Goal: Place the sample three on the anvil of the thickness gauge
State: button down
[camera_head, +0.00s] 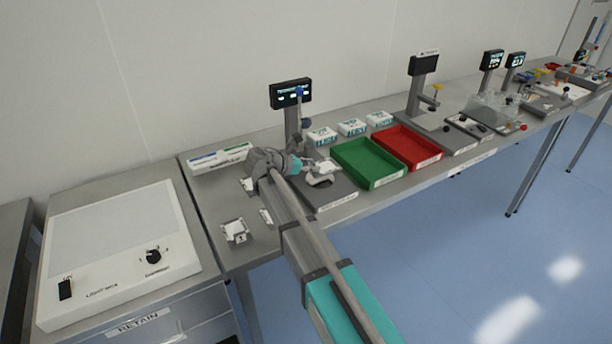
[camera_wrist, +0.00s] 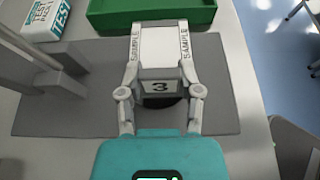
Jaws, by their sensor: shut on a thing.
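Sample three, a white piece marked "3" (camera_wrist: 160,87) with "SAMPLE" along its sides, is between the fingers of my gripper (camera_wrist: 160,74). My gripper is shut on it. In the head view, my gripper (camera_head: 318,168) is over the base plate (camera_head: 338,192) of the thickness gauge. The gauge's display (camera_head: 291,93) is lit on its post. In the wrist view, the grey base plate (camera_wrist: 215,85) spreads below the sample. A dark round part (camera_wrist: 172,103), perhaps the anvil, shows just behind the sample's label end and is mostly hidden. I cannot tell whether the sample touches it.
The gauge's post (camera_wrist: 40,65) stands left in the wrist view. A green tray (camera_head: 368,165) and a red tray (camera_head: 408,148) lie to the right. White boxes marked "TEST" (camera_head: 351,127) stand behind. A white holder (camera_head: 235,231) sits front left. A light box (camera_head: 110,245) is further left.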

aim_at(309, 183)
jog(key=shift+w+a+f+b, duration=0.1)
jog(key=shift+a+f+b, duration=0.35)
jog(key=shift+f+b, duration=0.4)
jog(key=shift+d+f+b, duration=0.1)
jog(key=shift+f+b, duration=1)
jog(key=shift+f, duration=0.1)
jog(key=shift+f, duration=0.15)
jog(key=shift+c, duration=1.3)
grip_release()
jog(key=shift+r, duration=0.25)
jog(key=shift+a+r, duration=0.15)
jog(key=shift+a, duration=0.1)
jog(key=p+v, duration=0.4)
jog(key=v, duration=0.7)
jog(key=shift+s+a+p, duration=0.2)
jog(key=shift+s+p, duration=0.05)
jog(key=shift+p, duration=0.05)
